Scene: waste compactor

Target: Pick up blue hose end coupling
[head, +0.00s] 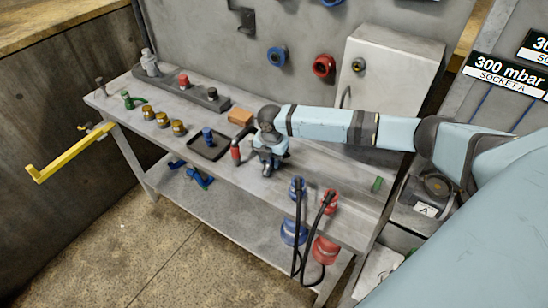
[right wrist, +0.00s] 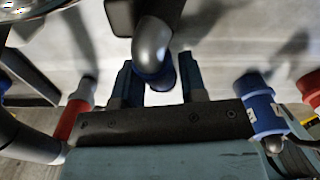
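My right gripper (head: 268,168) points down over the middle of the workbench in the head view. In the right wrist view its two fingers (right wrist: 160,88) are apart. A grey elbow-shaped piece with a blue collar (right wrist: 155,77) shows between them, with a small gap at the right finger; I cannot tell how deep it sits. The gripper hides this piece in the head view. A blue coupling on a black hose (head: 297,188) stands to the gripper's right; a blue coupling (right wrist: 262,105) also shows right of the fingers in the wrist view. My left gripper is not in view.
A red-handled piece (head: 236,151) stands close left of the gripper, and a red coupling with a hose (head: 329,200) to the right. A black tray (head: 212,154), brass fittings (head: 162,120) and an orange block (head: 241,117) lie left. The bench's front edge is near.

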